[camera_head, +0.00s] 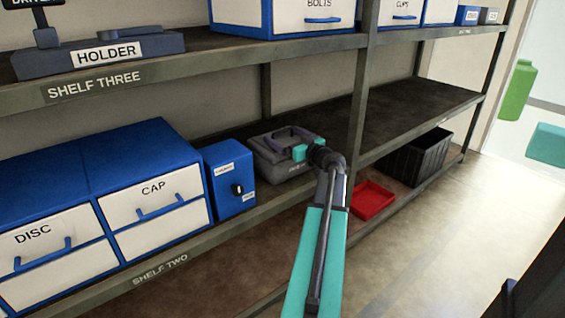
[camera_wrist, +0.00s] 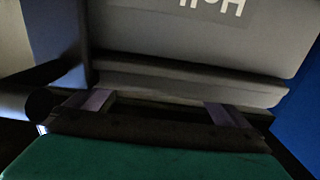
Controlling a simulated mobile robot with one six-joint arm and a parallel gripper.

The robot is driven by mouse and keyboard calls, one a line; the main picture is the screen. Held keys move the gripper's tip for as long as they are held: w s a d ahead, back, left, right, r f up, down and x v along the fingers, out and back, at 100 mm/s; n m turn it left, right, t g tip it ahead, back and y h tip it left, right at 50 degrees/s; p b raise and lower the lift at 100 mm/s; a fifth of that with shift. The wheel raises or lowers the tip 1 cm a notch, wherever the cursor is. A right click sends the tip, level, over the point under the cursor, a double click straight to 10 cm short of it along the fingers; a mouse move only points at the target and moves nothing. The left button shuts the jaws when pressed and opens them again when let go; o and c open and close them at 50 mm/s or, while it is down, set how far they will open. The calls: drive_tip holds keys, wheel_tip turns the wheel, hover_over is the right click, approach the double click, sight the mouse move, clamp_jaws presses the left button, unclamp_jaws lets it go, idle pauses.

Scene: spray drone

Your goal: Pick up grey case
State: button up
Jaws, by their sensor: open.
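The grey case (camera_head: 283,168) sits on shelf two, just right of a small blue box, with a dark handle (camera_head: 292,134) on top. My gripper (camera_head: 301,152) is at the case's upper right side, close to the handle, and hides part of the case. In the wrist view the grey case (camera_wrist: 190,45) fills the upper part, with partly cut-off upside-down white lettering. My gripper's two fingers (camera_wrist: 160,107) are spread apart there, near the case's edge. The picture is dark, and I cannot tell whether they touch the case or handle.
The small blue box (camera_head: 230,180) with a dark knob stands close left of the case. Blue drawer units (camera_head: 85,150) fill the shelf further left. A shelf post (camera_head: 358,110) stands right of my gripper. A red tray (camera_head: 372,200) and a black crate (camera_head: 420,155) lie lower right.

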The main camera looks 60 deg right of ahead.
drive_tip(key=shift+x, duration=0.9)
drive_tip(key=c, duration=2.1)
drive_tip(key=shift+r, duration=0.2)
